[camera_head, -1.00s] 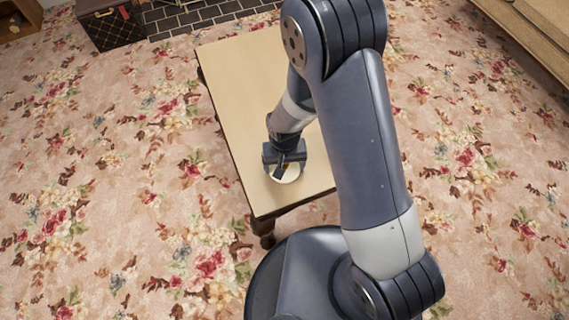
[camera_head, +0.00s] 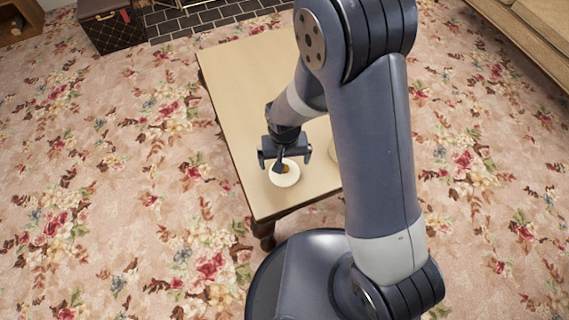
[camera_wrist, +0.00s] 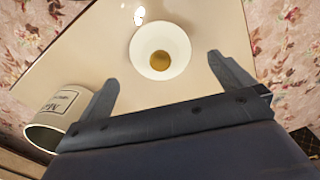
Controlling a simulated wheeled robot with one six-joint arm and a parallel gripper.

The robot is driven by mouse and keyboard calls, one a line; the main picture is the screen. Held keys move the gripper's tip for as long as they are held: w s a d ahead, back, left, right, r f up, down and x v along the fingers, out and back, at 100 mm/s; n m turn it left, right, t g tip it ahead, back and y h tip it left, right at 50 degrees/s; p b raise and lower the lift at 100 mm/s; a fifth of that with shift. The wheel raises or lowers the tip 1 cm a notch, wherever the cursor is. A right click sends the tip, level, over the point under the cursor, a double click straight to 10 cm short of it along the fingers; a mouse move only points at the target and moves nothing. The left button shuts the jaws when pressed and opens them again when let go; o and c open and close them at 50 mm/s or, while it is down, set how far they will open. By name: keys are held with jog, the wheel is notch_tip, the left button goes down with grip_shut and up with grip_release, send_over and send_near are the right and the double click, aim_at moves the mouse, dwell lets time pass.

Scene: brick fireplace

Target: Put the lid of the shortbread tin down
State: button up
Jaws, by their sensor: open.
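The lid (camera_head: 284,179) is a round white disc with a gold middle. It lies on the table near the front edge, and it shows whole in the wrist view (camera_wrist: 143,55). My gripper (camera_head: 285,158) is open and empty above the lid, its fingers apart on either side in the wrist view (camera_wrist: 162,70). The shortbread tin (camera_wrist: 65,108), a cream cylinder with a printed label, stands at the lower left of the wrist view, with its rim showing.
The pale table (camera_head: 240,90) is bare on its left and far parts. Flowered carpet (camera_head: 120,200) surrounds it.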

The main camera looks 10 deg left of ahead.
notch_tip(320, 180, up, 7)
jog(key=p, duration=0.1)
jog(key=shift+f, duration=0.2)
jog(key=shift+f+b, duration=0.9)
jog(key=shift+f, duration=3.2)
jog(key=shift+f, duration=0.1)
